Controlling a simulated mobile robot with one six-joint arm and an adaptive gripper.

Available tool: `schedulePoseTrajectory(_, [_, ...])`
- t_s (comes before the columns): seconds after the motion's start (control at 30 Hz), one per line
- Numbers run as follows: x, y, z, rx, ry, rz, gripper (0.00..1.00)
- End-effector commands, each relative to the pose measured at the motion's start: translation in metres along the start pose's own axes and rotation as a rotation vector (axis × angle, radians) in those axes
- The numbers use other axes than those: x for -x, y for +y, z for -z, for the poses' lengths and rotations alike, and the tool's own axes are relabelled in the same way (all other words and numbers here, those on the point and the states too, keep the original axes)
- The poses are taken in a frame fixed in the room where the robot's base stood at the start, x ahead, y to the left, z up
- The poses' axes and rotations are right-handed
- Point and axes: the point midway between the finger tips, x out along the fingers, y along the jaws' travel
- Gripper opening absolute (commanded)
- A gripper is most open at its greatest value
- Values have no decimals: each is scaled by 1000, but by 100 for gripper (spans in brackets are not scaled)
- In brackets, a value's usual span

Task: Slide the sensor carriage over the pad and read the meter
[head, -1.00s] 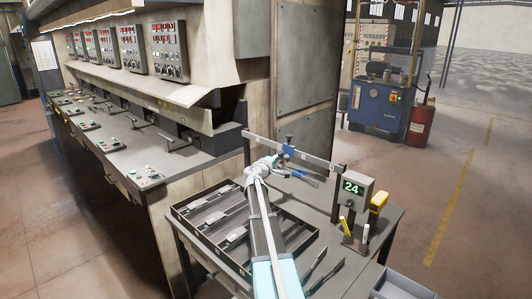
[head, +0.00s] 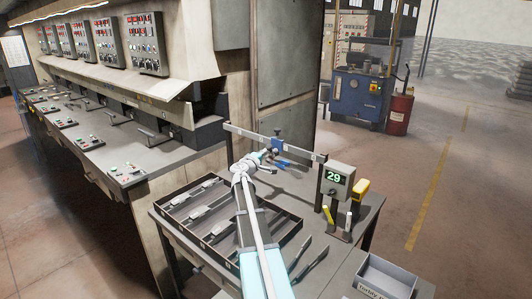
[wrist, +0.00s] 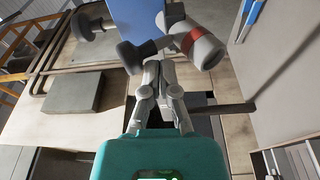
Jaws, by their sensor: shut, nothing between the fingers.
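The blue sensor carriage (head: 278,146) sits on a grey horizontal rail (head: 246,133), near its middle. A blue part (head: 283,163) lies below the carriage; I cannot tell whether they touch. The meter (head: 337,180) stands at the rail's right end, and its green digits read 29. My gripper (head: 268,168) is just below and left of the carriage. In the wrist view my gripper (wrist: 158,68) is shut and empty, its tips close to a dark knob (wrist: 135,53) beside a large blue block (wrist: 135,18). Whether they touch is unclear. The pad is not clearly distinguishable.
A divided dark tray (head: 207,252) with several brake shoes lies on the table's left. Yellow and white markers (head: 328,217) stand before the meter, with a yellow device (head: 361,188) behind. A grey bin (head: 386,277) is at front right. A large machine console stands left.

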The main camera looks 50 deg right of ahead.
Motion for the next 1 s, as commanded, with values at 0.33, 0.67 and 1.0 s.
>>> schedulePoseTrajectory(0.33, [46, 1, -1, 0, 1, 2, 0])
schedulePoseTrajectory(0.67, [61, 1, 1, 0, 2, 3, 0])
schedulePoseTrajectory(1.0, [61, 1, 1, 0, 2, 3, 0])
